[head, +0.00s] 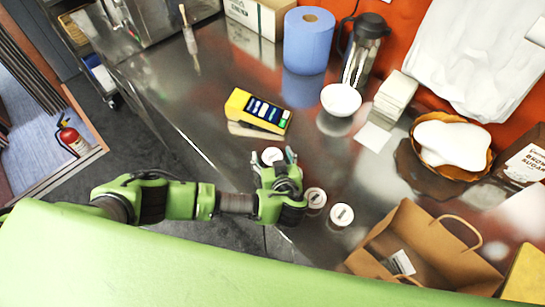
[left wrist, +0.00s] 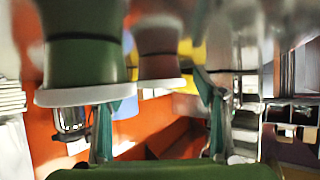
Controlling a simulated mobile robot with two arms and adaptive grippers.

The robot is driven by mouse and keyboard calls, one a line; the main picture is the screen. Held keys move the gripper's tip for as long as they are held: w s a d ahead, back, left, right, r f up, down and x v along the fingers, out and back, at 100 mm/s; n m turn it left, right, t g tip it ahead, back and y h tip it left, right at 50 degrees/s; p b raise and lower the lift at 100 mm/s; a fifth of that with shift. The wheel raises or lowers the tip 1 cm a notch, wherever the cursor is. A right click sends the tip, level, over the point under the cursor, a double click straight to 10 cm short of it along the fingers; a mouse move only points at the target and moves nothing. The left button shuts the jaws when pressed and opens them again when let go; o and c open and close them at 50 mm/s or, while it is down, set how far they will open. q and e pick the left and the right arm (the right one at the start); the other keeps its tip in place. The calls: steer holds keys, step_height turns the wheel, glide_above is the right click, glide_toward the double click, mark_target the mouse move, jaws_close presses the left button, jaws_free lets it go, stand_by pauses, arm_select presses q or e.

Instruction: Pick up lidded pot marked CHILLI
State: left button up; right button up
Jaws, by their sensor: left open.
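Three small pots with white lids stand on the steel counter: one (head: 272,156) at my left gripper, a second (head: 315,197) and a third (head: 341,214) to its lower right. The lid marks are too small to read, so I cannot tell which says CHILLI. My left gripper (head: 273,162) is open, its fingers on either side of the first pot. The left wrist view is upside down. It shows a brown pot (left wrist: 158,55) between the teal fingers and a green pot (left wrist: 83,55) close beside the left-hand finger. My right gripper is not in view.
A yellow card terminal (head: 258,111) lies behind the pots. A white bowl (head: 341,100), a flask (head: 366,48) and a blue roll (head: 308,40) stand farther back. A paper bag (head: 420,240) is at the lower right.

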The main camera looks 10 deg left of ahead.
arm_select(q)
steer(key=c, duration=1.2)
steer(key=shift+c, duration=0.2)
steer(key=shift+r, duration=0.1)
